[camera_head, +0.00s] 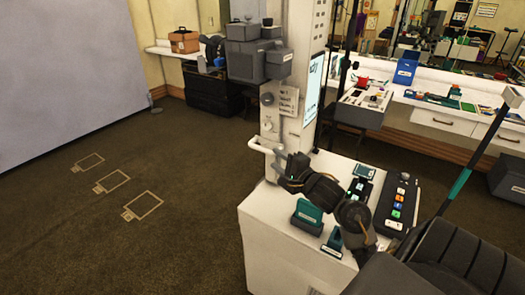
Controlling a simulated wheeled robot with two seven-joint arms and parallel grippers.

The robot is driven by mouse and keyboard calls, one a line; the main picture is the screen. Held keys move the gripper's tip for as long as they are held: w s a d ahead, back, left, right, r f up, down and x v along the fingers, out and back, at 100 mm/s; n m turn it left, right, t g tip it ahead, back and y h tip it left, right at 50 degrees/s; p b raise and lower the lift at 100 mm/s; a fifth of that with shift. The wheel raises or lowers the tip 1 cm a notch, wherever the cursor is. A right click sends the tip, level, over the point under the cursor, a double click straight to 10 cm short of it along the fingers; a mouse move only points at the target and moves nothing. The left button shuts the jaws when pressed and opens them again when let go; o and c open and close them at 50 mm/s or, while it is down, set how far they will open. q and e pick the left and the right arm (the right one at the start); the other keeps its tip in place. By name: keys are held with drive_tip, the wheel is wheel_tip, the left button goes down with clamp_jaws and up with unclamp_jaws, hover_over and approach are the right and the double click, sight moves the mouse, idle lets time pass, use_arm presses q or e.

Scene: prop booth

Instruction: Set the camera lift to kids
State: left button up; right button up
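The camera lift is a tall pale column (272,105) with a dark grey camera box (259,62) on its left side. A small paper label (289,101) with lines of text hangs on the column; its words are too small to read. A white bar handle (262,149) sticks out to the left, low on the column. My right gripper (279,162) is at the right end of this handle, very close to it or touching it. Its fingers are small and partly merge with the handle, so its grip is unclear. My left gripper is out of view.
A white cabinet (262,238) stands below my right arm, with a button panel (398,203) and teal card holders (308,212) on top. A long counter (440,85) with props runs behind at right. The brown floor at left is open, with taped outlines (143,205).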

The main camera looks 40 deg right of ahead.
sight(266, 152)
drive_tip(key=w, duration=0.8)
drive_tip(key=shift+w+d+f+b, duration=0.3)
drive_tip(key=shift+w+d+f, duration=0.05)
drive_tip(key=shift+d+f, duration=0.05)
drive_tip(key=shift+c, duration=0.5)
clamp_jaws()
